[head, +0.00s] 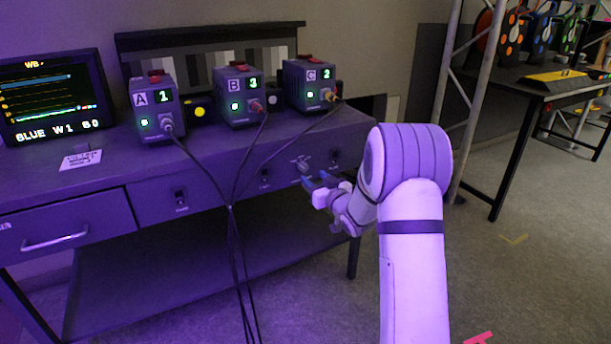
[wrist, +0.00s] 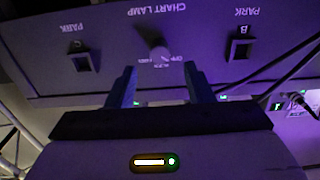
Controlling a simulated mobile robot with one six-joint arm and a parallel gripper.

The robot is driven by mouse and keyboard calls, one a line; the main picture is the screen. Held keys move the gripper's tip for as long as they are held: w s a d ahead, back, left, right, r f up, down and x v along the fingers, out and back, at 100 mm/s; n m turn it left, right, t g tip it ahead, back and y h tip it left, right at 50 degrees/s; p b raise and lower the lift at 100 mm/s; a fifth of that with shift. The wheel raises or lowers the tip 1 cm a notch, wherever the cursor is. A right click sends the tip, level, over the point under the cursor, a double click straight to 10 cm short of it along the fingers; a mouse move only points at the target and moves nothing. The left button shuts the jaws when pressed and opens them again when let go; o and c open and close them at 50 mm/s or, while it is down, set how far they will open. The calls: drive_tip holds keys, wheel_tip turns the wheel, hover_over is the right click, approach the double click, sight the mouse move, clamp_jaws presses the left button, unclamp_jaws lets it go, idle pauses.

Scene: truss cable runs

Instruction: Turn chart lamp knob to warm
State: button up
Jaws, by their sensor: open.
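The chart lamp knob (wrist: 159,54) is a small grey round knob on the desk's front panel, under an upside-down CHART LAMP label in the wrist view. In the head view the knob (head: 304,167) sits on the panel below box C. Small position labels are beside it, one seeming to read OFF; the knob's setting is too small to tell. My gripper (wrist: 161,75) is open and empty, its two blue fingers apart and pointing at the panel. The knob lies beyond the fingertips, roughly midway between them, seemingly untouched. In the head view my gripper (head: 319,182) is just before the panel.
Park switches C (wrist: 82,62) and B (wrist: 238,48) flank the knob. Box A (head: 155,108), box B (head: 240,95) and box C (head: 309,84) stand on the desk; their black cables hang before the panel. A monitor (head: 50,98) reads BLUE W1 B0. A truss leg (head: 474,100) stands right.

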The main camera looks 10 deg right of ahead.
sight(305, 169)
drive_tip(key=shift+b+x, duration=0.5)
drive_tip(key=shift+x, duration=2.3)
drive_tip(key=shift+c, duration=0.6)
